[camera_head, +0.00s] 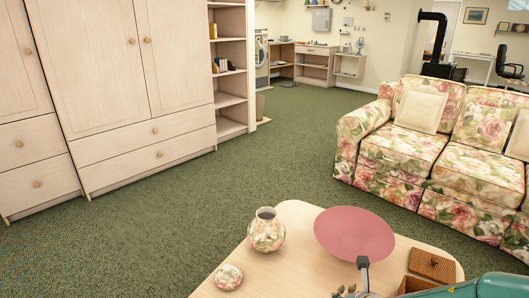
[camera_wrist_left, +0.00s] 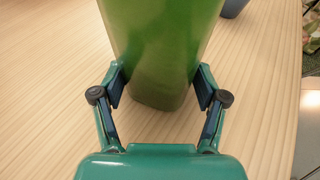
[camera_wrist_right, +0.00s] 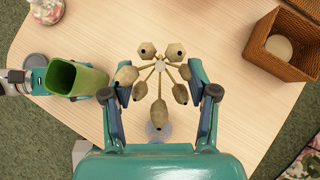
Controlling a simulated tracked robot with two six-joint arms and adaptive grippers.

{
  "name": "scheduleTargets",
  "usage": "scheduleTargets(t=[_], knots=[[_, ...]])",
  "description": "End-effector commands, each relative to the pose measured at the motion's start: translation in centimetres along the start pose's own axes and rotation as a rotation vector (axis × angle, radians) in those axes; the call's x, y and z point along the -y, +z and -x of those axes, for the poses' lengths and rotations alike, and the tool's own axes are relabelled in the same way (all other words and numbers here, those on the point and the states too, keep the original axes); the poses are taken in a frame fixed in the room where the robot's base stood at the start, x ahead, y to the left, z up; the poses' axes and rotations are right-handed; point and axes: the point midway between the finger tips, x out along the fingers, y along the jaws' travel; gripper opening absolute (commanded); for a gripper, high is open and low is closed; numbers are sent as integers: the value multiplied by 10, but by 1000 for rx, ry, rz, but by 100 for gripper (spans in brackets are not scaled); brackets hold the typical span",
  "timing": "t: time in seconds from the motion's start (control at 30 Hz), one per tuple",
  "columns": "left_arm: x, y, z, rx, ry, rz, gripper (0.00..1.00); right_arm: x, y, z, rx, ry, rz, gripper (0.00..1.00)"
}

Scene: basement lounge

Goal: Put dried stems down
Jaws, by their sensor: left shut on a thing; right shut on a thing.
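The dried stems (camera_wrist_right: 158,107), a fan of brown pods, stand between the fingers of my right gripper (camera_wrist_right: 160,95) in the right wrist view. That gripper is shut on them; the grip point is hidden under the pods. My left gripper (camera_wrist_left: 160,88) is shut on a green vase (camera_wrist_left: 165,45), which is close to the wooden table; I cannot tell whether it touches. The vase also shows in the right wrist view (camera_wrist_right: 62,78), open mouth up and tilted, left of the stems and apart from them. Neither gripper shows clearly in the head view.
A wicker basket (camera_wrist_right: 262,62) holds a round pale thing. A floral sofa (camera_head: 402,148) is behind.

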Motion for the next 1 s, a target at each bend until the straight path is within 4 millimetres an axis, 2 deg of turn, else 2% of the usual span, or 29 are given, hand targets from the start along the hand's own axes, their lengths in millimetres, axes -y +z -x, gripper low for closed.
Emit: scheduleTargets(t=[0.27,0.47,0.77,1.0], knots=[[0,0,0,0,-1,1,53,0,3,-1,0,-6,-7,35],[0,0,0,0,-1,1,53,1,19,-4,-7,-35,-39,35],[1,0,0,0,-1,2,53,5,65,-9,-32,-131,-149,35],[1,0,0,0,-1,2,53,5,119,-6,-77,-275,-326,35]])
